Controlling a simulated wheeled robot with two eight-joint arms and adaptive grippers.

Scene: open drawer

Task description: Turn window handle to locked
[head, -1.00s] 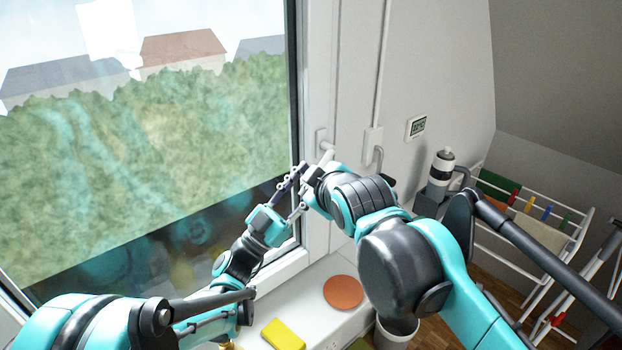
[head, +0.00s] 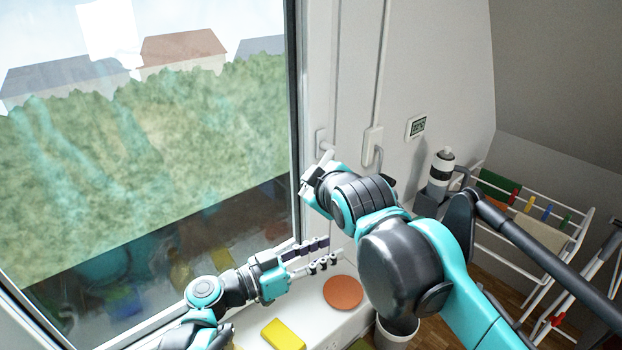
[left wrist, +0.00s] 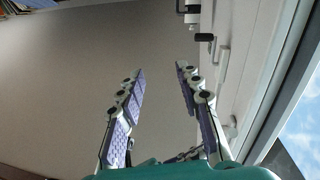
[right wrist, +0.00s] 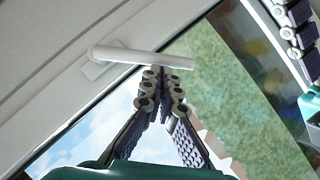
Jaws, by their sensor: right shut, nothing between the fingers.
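The white window handle (head: 326,157) is on the window frame, right of the glass, and my right gripper partly hides it in the head view. In the right wrist view the handle (right wrist: 140,56) is a round white lever reaching right from its base plate. My right gripper (right wrist: 163,76) is shut and empty, its fingertips right by the lever; I cannot tell whether they touch. It also shows in the head view (head: 308,188). My left gripper (head: 328,254) is open and empty, lower down above the sill. Its spread fingers show in the left wrist view (left wrist: 160,70).
An orange disc (head: 343,292) and a yellow sponge (head: 284,334) lie on the white sill (head: 312,318). A small digital display (head: 416,126) hangs on the wall. The glass borders my left arm.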

